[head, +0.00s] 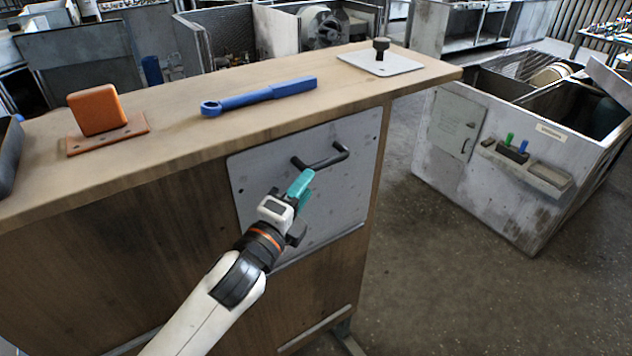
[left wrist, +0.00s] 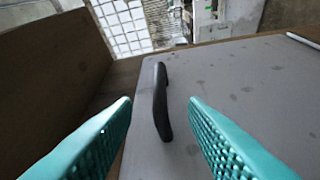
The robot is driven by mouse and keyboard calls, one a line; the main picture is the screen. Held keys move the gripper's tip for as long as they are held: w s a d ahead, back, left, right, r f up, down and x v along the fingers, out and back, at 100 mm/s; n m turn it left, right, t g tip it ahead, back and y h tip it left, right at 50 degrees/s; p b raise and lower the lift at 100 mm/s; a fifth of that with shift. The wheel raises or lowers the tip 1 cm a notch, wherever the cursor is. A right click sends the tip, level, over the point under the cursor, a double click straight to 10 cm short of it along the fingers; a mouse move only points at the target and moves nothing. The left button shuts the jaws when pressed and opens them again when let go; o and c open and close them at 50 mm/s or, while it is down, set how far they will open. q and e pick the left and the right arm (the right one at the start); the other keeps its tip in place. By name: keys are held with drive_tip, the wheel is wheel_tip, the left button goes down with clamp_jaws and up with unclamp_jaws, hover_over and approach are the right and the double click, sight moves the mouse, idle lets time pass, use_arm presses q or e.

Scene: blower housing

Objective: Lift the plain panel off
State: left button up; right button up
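The plain panel (head: 335,210) is a grey metal plate on the front of the wooden housing. It has a black bar handle (head: 322,160) near its upper part. My left gripper (head: 304,186) is in front of the panel, just below and left of the handle. In the left wrist view, its two teal fingers (left wrist: 160,105) are spread wide, with the black handle (left wrist: 161,103) between them and a gap on each side. The panel (left wrist: 240,90) lies behind the handle. My right gripper is not in view.
On the wooden top (head: 180,120) are an orange block on a plate (head: 98,112), a blue wrench (head: 258,96) and a small plate with a black knob (head: 381,62). A grey bin (head: 490,190) stands to the right, with clear floor (head: 440,290) before it.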

sight(316, 169)
use_arm(q)
drive_tip(key=p+x, duration=0.1)
drive_tip(key=x, duration=0.2)
drive_tip(key=shift+w+d+r, duration=0.1)
drive_tip(key=shift+w+d, duration=0.05)
drive_tip(key=shift+d, duration=0.05)
drive_tip(key=p+x, duration=0.1)
drive_tip(key=x, duration=0.2)
drive_tip(key=shift+a+r+p, duration=0.15)
drive_tip(key=shift+p, duration=0.15)
drive_tip(key=shift+p+x, duration=0.3)
drive_tip(key=shift+x, duration=0.7)
drive_tip(key=shift+w+d, duration=0.2)
drive_tip(key=shift+w, duration=0.1)
drive_tip(key=shift+w+f, duration=0.1)
drive_tip(key=shift+f, duration=0.15)
drive_tip(key=shift+c, duration=0.2)
clamp_jaws()
drive_tip(key=shift+r, duration=0.15)
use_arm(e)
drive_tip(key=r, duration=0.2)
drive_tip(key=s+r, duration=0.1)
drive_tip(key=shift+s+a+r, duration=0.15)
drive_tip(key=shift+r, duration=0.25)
